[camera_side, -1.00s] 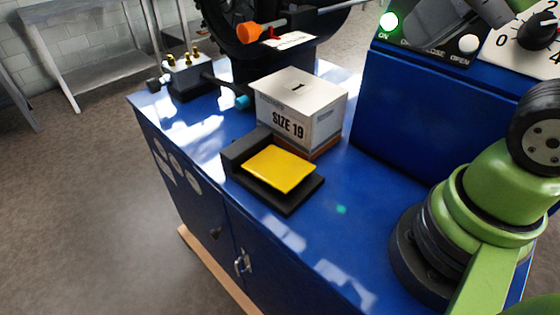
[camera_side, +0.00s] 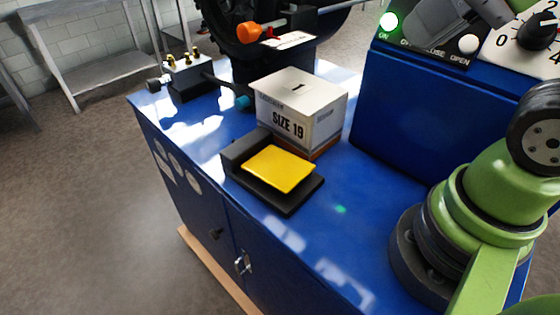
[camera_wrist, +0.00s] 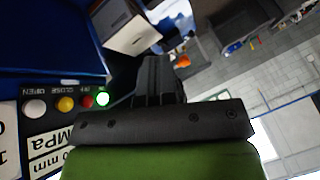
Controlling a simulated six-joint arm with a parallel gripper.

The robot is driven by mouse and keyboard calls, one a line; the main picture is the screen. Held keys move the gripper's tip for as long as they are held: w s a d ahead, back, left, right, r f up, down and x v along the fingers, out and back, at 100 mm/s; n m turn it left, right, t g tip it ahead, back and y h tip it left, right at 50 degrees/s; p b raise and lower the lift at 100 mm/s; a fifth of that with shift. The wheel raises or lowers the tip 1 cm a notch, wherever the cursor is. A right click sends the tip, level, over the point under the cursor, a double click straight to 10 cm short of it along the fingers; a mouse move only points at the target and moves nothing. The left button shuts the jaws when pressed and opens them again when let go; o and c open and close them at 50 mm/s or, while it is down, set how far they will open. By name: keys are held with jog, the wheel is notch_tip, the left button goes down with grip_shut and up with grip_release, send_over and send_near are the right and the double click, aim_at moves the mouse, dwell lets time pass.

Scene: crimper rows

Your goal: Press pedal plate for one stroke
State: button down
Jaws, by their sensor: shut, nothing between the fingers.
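The pedal plate (camera_side: 279,168) is a flat yellow plate on a black pedal base (camera_side: 290,204), on the blue cabinet top in the side view. Nothing touches the plate, and it sits raised at the base's front. I cannot make it out in the wrist view. My gripper (camera_side: 422,32) is in front of the control panel at the top right of the side view, well away from the pedal. In the wrist view its dark fingers (camera_wrist: 155,70) are together and empty.
A carton marked SIZE 19 (camera_side: 300,110) stands right behind the pedal. The blue control panel (camera_side: 425,115) has a lit green button (camera_side: 389,21), a white OPEN button (camera_side: 469,43) and a dial (camera_side: 540,32). A brass-fitted block (camera_side: 188,66) stands at the back left. Cabinet top in front is clear.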

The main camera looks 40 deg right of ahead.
jog(key=n, duration=1.5)
send_over(262, 162)
jog(key=s, duration=0.2)
notch_tip(262, 162, down, 16)
jog(key=shift+d+t, duration=0.3)
jog(key=shift+d, duration=0.1)
jog(key=shift+f, duration=0.1)
jog(key=shift+s+f, duration=0.15)
jog(key=shift+f, duration=1.3)
jog(key=shift+s+f, duration=0.2)
jog(key=shift+f, duration=1.2)
jog(key=shift+s+f, duration=0.15)
jog(key=shift+f, duration=1.3)
jog(key=shift+f, duration=0.1)
jog(key=shift+f, duration=0.35)
